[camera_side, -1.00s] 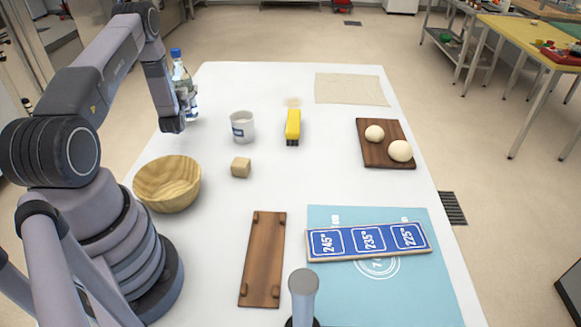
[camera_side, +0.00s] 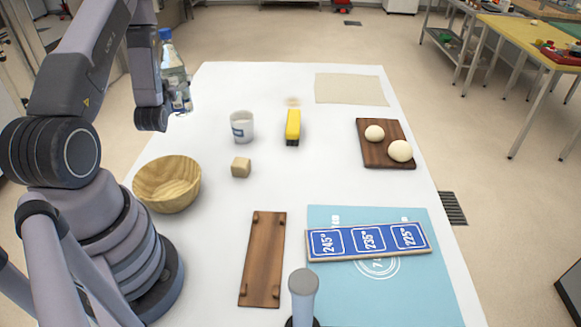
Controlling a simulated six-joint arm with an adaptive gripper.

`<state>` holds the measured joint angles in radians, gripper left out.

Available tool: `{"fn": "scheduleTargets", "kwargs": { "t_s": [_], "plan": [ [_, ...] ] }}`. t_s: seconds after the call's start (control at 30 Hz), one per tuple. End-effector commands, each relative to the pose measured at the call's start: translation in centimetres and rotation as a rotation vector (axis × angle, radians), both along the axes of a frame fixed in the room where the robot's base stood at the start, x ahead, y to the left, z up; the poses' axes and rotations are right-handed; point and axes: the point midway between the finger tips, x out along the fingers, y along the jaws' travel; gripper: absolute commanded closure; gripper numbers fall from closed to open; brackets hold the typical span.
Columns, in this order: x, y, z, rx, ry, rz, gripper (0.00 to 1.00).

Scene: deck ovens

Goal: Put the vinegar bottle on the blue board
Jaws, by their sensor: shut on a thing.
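The vinegar bottle (camera_side: 174,72) is clear with a blue cap and a pale label, at the back left. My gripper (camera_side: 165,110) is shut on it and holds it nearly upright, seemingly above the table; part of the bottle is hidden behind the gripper.
A white mug (camera_side: 242,127), a yellow-topped object (camera_side: 293,127), a small wooden block (camera_side: 241,167) and a wooden bowl (camera_side: 167,186) stand in the left and middle. A brown plank (camera_side: 262,260) lies in front. A dark board (camera_side: 372,154) holds two dough balls. A beige cloth (camera_side: 350,89) lies behind.

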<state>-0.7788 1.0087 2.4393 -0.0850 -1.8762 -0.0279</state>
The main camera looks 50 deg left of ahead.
Motion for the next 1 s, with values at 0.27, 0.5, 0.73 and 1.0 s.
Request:
{"fn": "scheduleTargets", "kwargs": {
  "t_s": [0.27, 0.5, 0.73, 1.0],
  "plan": [
    [8.5, -8.1, -0.5, 0.005, -0.006, -0.325, 0.71],
    [14.6, -18.6, -1.2, 0.005, -0.007, -0.663, 0.71],
    [17.6, -29.9, -1.7, 0.004, -0.008, -0.986, 0.71],
    [17.4, -43.6, -2.3, 0.004, -0.008, -1.365, 0.71]
  ]
}}
